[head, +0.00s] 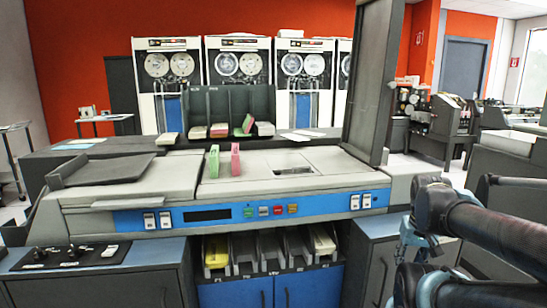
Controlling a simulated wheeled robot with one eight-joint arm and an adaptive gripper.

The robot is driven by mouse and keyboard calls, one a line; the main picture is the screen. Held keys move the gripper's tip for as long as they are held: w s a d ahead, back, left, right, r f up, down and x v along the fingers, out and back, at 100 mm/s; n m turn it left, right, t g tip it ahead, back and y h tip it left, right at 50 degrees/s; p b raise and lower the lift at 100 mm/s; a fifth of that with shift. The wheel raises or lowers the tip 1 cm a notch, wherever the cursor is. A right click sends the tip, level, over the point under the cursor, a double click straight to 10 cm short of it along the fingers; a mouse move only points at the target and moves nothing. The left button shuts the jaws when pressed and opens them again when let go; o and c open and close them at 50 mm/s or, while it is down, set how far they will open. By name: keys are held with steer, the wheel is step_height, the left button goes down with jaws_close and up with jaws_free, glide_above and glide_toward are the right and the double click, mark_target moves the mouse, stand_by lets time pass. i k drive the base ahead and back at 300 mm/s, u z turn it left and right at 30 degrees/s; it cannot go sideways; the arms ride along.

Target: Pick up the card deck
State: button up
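Two narrow card decks stand upright on the light grey top of the card machine (150,195). Which deck the task means cannot be told from this view. My arm enters from the right, apart from the decks. My gripper cannot be made out.
A tall dark panel (371,85) rises right of the decks. The blue front has buttons (264,211). Bins below hold yellow cards (216,252). A dark tray (105,170) lies at left. The machine top around the two decks is mostly clear. Tape cabinets (168,90) stand behind.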

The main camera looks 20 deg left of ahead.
mark_target(235, 153)
steer(key=z, duration=0.95)
steer(key=k, duration=2.05)
steer(key=u, duration=1.45)
steer(key=i, duration=1.15)
